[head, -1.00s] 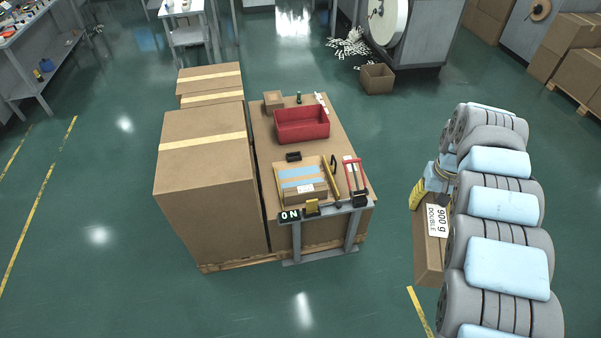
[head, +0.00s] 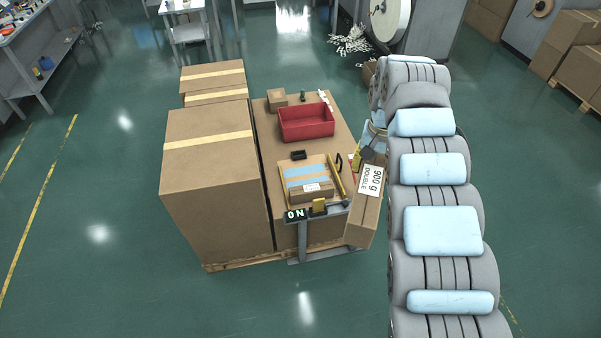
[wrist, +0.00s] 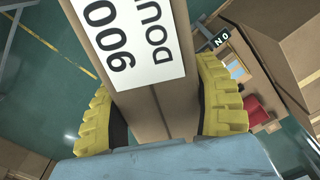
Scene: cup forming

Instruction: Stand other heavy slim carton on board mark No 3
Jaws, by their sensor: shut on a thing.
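My gripper (head: 370,154) is shut on a tall slim brown carton (head: 362,218) with a white label reading "900 g DOUBLE". In the wrist view, the yellow fingers of my gripper (wrist: 160,105) press on both sides of the carton (wrist: 172,118). The carton hangs slightly tilted at the right front corner of the worktop, in front of its edge from the head camera. The board (head: 304,171) with pale blue bands lies on the worktop, left of my gripper. Another brown carton (head: 312,195) with a white label sits at its front. Mark numbers are not readable.
A red bin (head: 307,123) stands behind the board, with a small box (head: 277,98) farther back. A small black holder (head: 298,155) and a yellow bar (head: 336,178) are near the board. A black sign (head: 295,214) is at the front edge. Large cartons (head: 215,175) stand left.

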